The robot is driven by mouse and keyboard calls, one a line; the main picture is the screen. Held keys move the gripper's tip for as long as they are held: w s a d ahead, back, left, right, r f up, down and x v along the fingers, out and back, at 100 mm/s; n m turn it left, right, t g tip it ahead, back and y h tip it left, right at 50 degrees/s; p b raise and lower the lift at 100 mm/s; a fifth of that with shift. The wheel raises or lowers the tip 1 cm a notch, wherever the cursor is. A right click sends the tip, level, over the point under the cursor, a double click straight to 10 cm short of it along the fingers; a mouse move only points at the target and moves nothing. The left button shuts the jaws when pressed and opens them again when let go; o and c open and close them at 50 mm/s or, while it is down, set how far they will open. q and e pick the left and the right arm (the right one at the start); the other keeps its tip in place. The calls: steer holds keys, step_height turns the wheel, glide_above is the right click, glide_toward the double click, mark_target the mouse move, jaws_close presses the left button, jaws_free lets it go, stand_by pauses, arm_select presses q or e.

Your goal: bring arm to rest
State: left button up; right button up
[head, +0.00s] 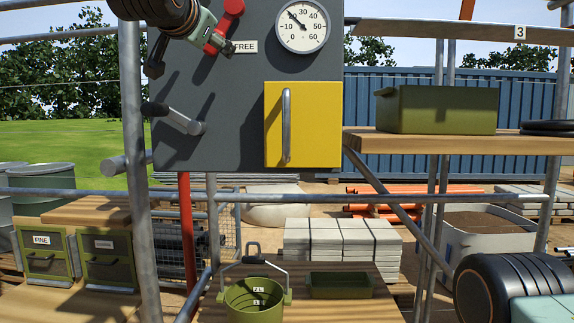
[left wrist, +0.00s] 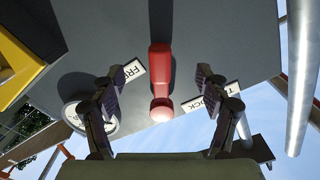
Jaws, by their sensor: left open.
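My left gripper (head: 190,54) is at the top left of the head view, in front of the grey panel (head: 232,120). It is open, and nothing is in its jaws that I can see held. In the left wrist view its two fingers (left wrist: 161,82) stand apart on either side of a red lever (left wrist: 161,80) on the panel. The red lever also shows in the head view (head: 229,10), partly hidden by the gripper. A label reading FREE (head: 245,46) is beside it. My right gripper is not in view.
The panel has a round gauge (head: 302,26), a yellow door (head: 312,126) with a grey handle, and a grey lever (head: 180,121). Scaffold poles (head: 136,160) stand close by. Green bins (head: 435,110), a bucket (head: 255,302) and a tray (head: 338,286) rest on wooden shelves.

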arm_select(q)
steer(key=w+a+m+p, duration=0.1)
steer(key=w+r+m+p, duration=0.1)
steer(key=m, duration=0.1)
steer(key=shift+w+a+r, duration=0.2)
steer(key=shift+w+a, duration=0.1)
steer(key=shift+a, duration=0.05)
stand_by(0.4)
